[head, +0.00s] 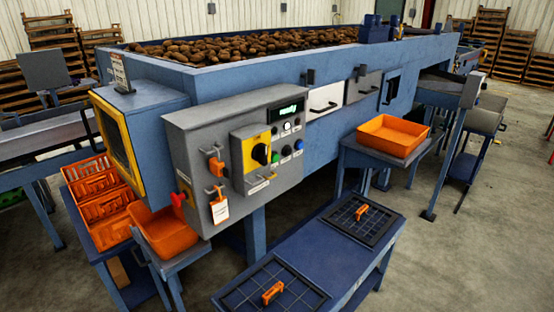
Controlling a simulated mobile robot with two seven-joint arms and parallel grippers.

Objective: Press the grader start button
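The blue grader (210,85) fills the middle, its hopper heaped with brown potatoes (240,47). A grey control box (190,135) is fixed to its near side. A lit display (287,109) at its upper right seems to read "ready". Neither of my grippers shows.
An orange lockout piece (216,167) with a hanging tag (219,210) and a red handle (178,200) are on the box's left. A low blue table (310,240) with two black grid mats stands in front. Orange trays (392,136) (165,232) stand right and left.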

